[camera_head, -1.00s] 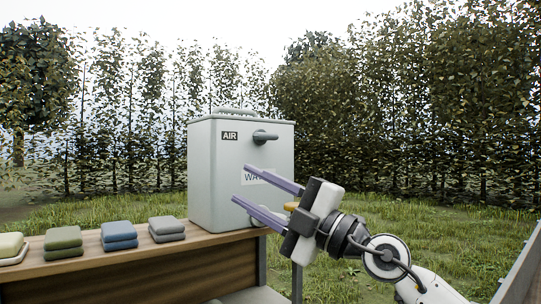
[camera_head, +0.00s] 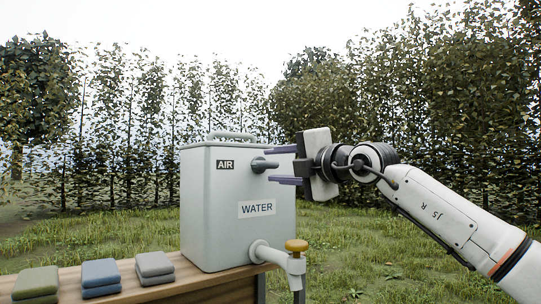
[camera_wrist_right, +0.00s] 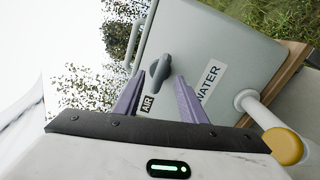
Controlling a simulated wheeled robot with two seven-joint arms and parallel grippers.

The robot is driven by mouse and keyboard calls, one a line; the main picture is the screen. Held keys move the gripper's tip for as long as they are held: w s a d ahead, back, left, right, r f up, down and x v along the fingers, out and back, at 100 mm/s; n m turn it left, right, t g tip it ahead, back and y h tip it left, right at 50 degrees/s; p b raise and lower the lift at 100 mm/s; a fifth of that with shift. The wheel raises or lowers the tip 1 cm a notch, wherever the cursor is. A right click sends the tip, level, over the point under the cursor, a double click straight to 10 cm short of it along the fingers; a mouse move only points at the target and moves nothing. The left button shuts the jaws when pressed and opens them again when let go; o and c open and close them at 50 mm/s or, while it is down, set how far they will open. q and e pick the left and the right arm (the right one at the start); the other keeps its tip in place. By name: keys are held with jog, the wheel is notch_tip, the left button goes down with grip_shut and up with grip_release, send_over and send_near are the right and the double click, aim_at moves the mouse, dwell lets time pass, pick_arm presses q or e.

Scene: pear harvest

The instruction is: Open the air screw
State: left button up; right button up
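The air screw (camera_head: 263,163) is a dark grey knob with a wing-like handle, high on the front of the pale grey water tank (camera_head: 215,240), next to the AIR label (camera_head: 226,164). My right gripper (camera_head: 269,165) is open, its two purple fingers pointing at the tank, one above and one below the knob's level. In the right wrist view the knob (camera_wrist_right: 160,68) shows between and just past the fingertips (camera_wrist_right: 160,77); no contact is clear. My left gripper is out of view.
A white tap with a yellow-brown knob (camera_head: 296,246) sticks out low from the tank, below my right gripper. Folded green (camera_head: 36,282), blue (camera_head: 100,277) and grey (camera_head: 155,267) cloths lie on the wooden table (camera_head: 195,286). Grass and hedges lie behind.

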jog(key=shift+p+x, duration=0.5)
jog(key=shift+x, duration=0.45)
jog(key=shift+w+a, duration=0.15)
jog(key=shift+w, duration=0.15)
jog(key=shift+c, duration=0.3)
